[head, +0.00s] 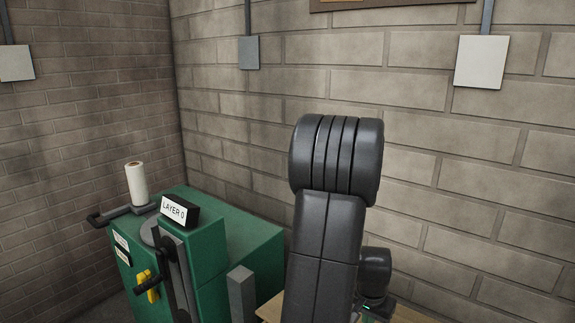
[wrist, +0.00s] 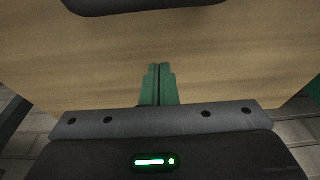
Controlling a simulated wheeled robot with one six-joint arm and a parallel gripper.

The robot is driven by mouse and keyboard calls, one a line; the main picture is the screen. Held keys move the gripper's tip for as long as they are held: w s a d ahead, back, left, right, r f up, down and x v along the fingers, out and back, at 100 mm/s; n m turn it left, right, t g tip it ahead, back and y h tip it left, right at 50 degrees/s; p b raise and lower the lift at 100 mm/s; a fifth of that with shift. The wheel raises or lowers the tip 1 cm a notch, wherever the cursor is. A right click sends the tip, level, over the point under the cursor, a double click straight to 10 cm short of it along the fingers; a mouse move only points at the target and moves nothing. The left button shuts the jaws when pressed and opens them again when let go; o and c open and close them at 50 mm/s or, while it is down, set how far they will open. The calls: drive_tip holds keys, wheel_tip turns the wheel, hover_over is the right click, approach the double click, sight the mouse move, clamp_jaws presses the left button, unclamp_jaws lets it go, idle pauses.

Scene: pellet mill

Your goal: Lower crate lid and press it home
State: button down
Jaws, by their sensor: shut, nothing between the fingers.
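In the wrist view my gripper (wrist: 159,70) has its two green fingers together, with nothing between them. They are over a plain wooden surface (wrist: 235,65); whether the tips touch it I cannot tell. This surface may be the crate lid or a bench top; the frames do not settle which. A dark rounded shape (wrist: 145,4) crosses the top edge of that view. In the head view only small parts of a pale wooden surface (head: 268,306) show at the bottom, mostly behind my arm. My fingers are hidden there, and no crate can be made out.
A green machine (head: 235,230) with a "LAYER 0" sign (head: 174,212), a black lever and a yellow-marked handle stands left of my arm. A white roll (head: 136,184) stands on its far left. A grey post (head: 241,294) rises beside it. Brick walls close off the back.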

drive_tip(key=shift+f+b, duration=2.5)
drive_tip(key=shift+f, duration=0.5)
drive_tip(key=shift+r, duration=0.1)
drive_tip(key=shift+r+p, duration=3.45)
drive_tip(key=shift+r, duration=1.1)
drive_tip(key=shift+f, duration=0.15)
wheel_tip(320, 180, down, 9)
drive_tip(key=b, duration=0.6)
drive_tip(key=shift+r, duration=0.2)
